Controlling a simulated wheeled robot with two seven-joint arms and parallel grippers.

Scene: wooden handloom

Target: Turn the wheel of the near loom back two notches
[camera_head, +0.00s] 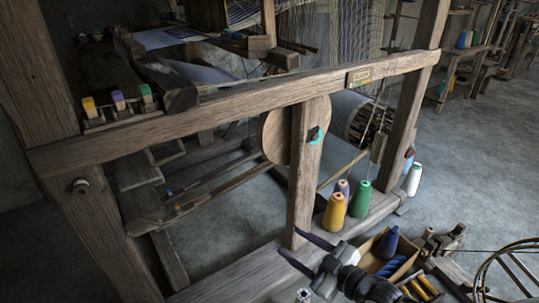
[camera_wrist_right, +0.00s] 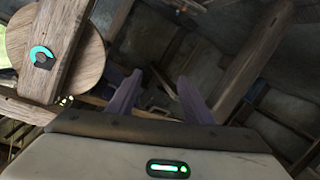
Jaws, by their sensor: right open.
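The near loom's wheel (camera_head: 272,137) is a round wooden disc, partly hidden behind an upright post (camera_head: 302,185). A dark knob with a teal ring (camera_head: 315,135) sits on the post in front of it. In the right wrist view the wheel (camera_wrist_right: 88,62) is at upper left, with the teal-ringed knob (camera_wrist_right: 41,56) on the post beside it. My right gripper (camera_head: 290,242) is open and empty, low by the foot of the post, below and apart from the wheel. Its two fingers (camera_wrist_right: 160,80) also show in the wrist view. My left gripper is not in view.
Yellow (camera_head: 334,211), purple and green (camera_head: 361,198) thread cones stand on the lower beam right of the post. A cardboard box (camera_head: 370,247) of spools is beside my gripper. A long upper rail (camera_head: 230,100) crosses the loom. A spoked hoop (camera_head: 500,265) is at lower right.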

